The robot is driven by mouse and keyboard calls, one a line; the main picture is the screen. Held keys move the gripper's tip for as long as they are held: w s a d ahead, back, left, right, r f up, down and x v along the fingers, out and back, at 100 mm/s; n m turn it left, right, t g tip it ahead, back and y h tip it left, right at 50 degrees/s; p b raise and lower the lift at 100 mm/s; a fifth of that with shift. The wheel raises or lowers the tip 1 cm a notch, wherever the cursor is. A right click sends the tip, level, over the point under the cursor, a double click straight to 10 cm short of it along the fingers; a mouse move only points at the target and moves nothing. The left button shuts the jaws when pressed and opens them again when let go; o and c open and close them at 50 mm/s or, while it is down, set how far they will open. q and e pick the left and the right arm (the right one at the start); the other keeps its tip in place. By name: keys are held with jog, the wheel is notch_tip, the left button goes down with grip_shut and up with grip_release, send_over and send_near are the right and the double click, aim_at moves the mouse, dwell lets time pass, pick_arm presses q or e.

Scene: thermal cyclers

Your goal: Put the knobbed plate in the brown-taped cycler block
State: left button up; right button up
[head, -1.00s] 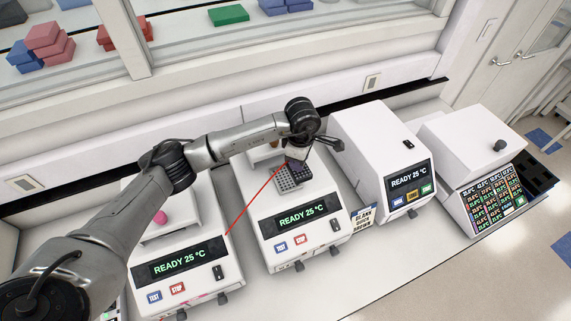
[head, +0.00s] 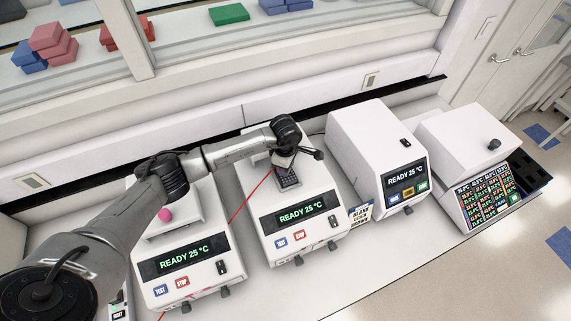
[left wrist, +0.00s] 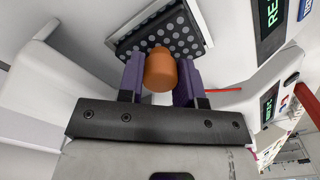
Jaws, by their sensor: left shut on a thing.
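The knobbed plate (left wrist: 180,30) is dark with light grey dots and has an orange-brown knob (left wrist: 160,72). My left gripper (left wrist: 162,62), with purple fingers, is shut on that knob. In the head view the left gripper (head: 284,163) is over the middle cycler (head: 300,236), and the plate (head: 289,181) is at its block opening. The white rim of the opening surrounds the plate in the wrist view. I cannot tell whether the plate is fully seated. The gripper hides part of the plate and the cycler's back. No brown tape is clearly visible. My right gripper is not in view.
A cycler with a pink knob (head: 166,214) stands to the left. A taller cycler (head: 372,150) and a white unit with a black knob (head: 494,144) stand to the right. A small sign (head: 361,214) is beside the middle cycler. The front bench strip (head: 385,262) is clear.

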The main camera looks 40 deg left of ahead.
pick_arm(q)
jog(key=shift+f, duration=0.2)
jog(key=o, duration=1)
jog(key=shift+r, duration=0.2)
notch_tip(320, 180, up, 10)
jog(key=b, duration=0.3)
jog(key=shift+r+b, duration=0.45)
jog(key=shift+r, duration=0.55)
